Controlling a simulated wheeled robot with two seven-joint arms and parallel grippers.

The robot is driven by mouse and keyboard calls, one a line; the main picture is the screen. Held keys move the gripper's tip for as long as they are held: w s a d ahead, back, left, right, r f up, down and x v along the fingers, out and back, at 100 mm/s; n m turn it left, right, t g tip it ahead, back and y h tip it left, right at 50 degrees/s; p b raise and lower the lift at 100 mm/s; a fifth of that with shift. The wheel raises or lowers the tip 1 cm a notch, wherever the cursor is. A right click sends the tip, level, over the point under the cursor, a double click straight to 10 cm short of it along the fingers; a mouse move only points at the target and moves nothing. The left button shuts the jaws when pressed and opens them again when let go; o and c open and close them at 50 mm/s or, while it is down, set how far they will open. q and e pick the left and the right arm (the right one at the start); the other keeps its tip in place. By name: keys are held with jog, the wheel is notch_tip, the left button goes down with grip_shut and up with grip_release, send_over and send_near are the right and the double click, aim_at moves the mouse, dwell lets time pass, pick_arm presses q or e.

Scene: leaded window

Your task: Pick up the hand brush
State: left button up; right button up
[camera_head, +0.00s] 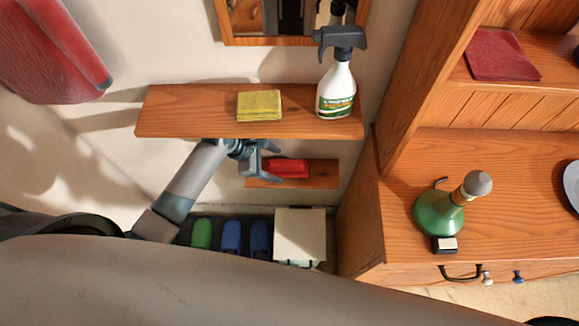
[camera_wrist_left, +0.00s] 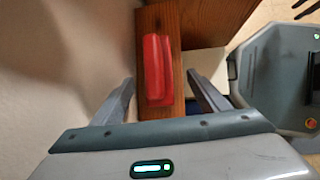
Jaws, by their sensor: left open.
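The hand brush (camera_head: 289,168) is a red piece lying on a small wooden lower shelf (camera_head: 318,176) below a larger shelf. In the left wrist view the red brush (camera_wrist_left: 155,68) lies lengthwise on the wooden board, between the lines of my two fingers. Its bristles cannot be made out. My left gripper (camera_head: 262,160) is open and empty, just left of the brush under the upper shelf. In the left wrist view its spread fingers (camera_wrist_left: 159,80) point toward the brush, with no visible contact. My right gripper is not in view.
The upper shelf (camera_head: 190,112) overhangs the brush and carries a yellow cloth (camera_head: 259,105) and a spray bottle (camera_head: 336,92). Green and blue items (camera_head: 231,235) and a white box (camera_head: 300,234) stand below. A wooden cabinet (camera_head: 400,170) with a green bottle (camera_head: 438,214) stands right.

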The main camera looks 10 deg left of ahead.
aim_at(284, 164)
pick_arm(q)
jog(key=shift+w+a, duration=0.1)
jog(key=shift+w+d, duration=0.1)
jog(key=shift+d, duration=0.25)
jog(key=shift+d+r+p+x, duration=0.1)
jog(key=shift+d+p+x, duration=0.05)
jog(key=shift+x, duration=1.25)
jog(key=shift+d+r+p+x, duration=0.15)
jog(key=shift+x, duration=1.2)
jog(key=shift+w, duration=0.15)
jog(key=shift+c, duration=0.6)
jog(key=c, duration=1.1)
jog(key=shift+r, duration=0.1)
